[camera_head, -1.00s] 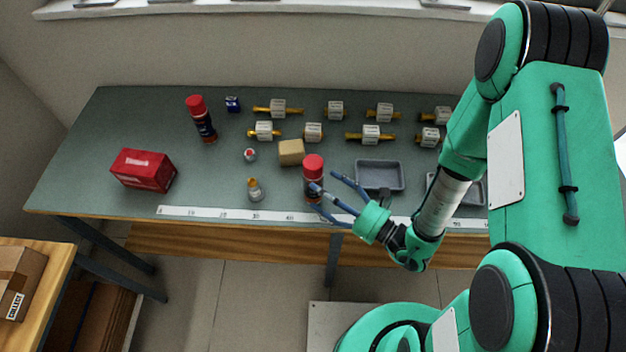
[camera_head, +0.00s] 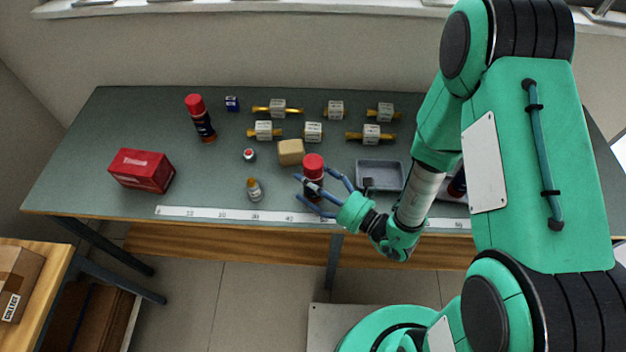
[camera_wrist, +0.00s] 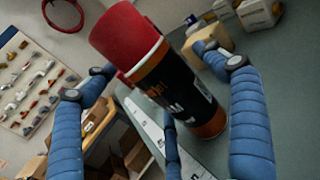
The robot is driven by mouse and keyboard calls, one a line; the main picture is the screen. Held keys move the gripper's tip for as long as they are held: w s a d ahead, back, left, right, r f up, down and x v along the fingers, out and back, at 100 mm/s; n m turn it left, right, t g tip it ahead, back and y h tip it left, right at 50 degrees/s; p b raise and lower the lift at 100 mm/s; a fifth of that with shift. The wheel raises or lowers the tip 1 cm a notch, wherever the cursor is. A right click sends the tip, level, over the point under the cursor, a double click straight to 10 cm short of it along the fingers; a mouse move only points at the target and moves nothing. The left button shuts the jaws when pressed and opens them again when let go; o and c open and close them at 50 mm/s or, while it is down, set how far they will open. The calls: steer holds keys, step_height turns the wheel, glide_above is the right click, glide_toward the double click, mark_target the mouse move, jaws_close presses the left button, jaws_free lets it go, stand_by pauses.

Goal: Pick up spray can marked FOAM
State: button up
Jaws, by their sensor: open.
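A dark spray can with a red cap (camera_head: 314,164) stands upright near the front edge of the bench. My gripper (camera_head: 312,184) is open, with its blue fingers spread around this can. In the wrist view the can (camera_wrist: 185,85) fills the middle, with a red cap and a black and orange label. Another red-capped can (camera_head: 203,122) stands at the back left. A third dark can (camera_head: 457,184) is mostly hidden behind my arm.
A tan block (camera_head: 291,152) stands just behind the can, and a grey tray (camera_head: 380,186) lies to its right. A small bottle (camera_head: 254,190) stands to the left. A white ruler strip (camera_head: 240,215) runs along the front edge. A red box (camera_head: 142,170) sits far left.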

mark_target(318, 179)
stand_by(0.3)
steer(key=c, duration=1.5)
steer(key=shift+r, duration=0.1)
steer(key=shift+r, duration=0.5)
step_height(318, 179, up, 3)
steer(key=shift+f+p, duration=0.1)
steer(key=shift+p, duration=0.75)
steer(key=s+d, duration=0.2)
steer(key=s, duration=0.2)
steer(key=s+d+p, duration=0.1)
steer(key=s+d, duration=0.2)
steer(key=s, duration=0.2)
steer(key=s+d+r, duration=0.1)
steer(key=s+d, duration=0.1)
steer(key=s, duration=0.3)
steer(key=shift+d+p, duration=0.15)
steer(key=shift+p, duration=0.2)
steer(key=shift+s, duration=0.1)
